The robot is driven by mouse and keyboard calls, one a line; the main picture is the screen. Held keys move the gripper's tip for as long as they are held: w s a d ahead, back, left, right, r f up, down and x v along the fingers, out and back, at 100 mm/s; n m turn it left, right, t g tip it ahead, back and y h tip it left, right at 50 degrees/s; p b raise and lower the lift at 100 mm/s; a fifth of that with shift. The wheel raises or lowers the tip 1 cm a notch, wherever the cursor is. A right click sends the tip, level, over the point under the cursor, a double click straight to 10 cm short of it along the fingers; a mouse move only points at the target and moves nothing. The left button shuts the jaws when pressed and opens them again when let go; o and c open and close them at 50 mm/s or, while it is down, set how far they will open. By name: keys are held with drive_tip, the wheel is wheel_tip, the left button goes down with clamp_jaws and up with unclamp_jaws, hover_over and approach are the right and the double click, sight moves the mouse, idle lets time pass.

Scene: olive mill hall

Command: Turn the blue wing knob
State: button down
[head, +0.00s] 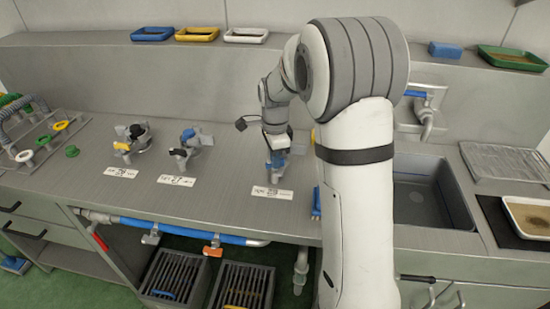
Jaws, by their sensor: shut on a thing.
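My gripper (276,151) points down at the counter, left of my arm's large upper link. It is shut on a small blue part that shows just below its fingers, which I take to be the blue wing knob (277,161). The knob sits on a grey fitting behind a white label (271,193). The fingers hide most of the knob, so its turn angle cannot be read. A second grey fitting with a blue top (188,134) stands further left. A third fitting, with a black handle (136,131) and a yellow part, stands left of that.
A sink (428,192) with a blue-handled tap (416,94) lies right of my arm. Trays, including a green one (512,58), line the back ledge. A blue pipe (185,231) runs under the counter's front edge. Bare counter (228,160) lies left of my gripper.

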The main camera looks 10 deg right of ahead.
drive_tip(key=m, duration=0.5)
idle(0.6)
drive_tip(key=c, duration=1.5)
unclamp_jaws()
drive_tip(key=shift+r, duration=3.95)
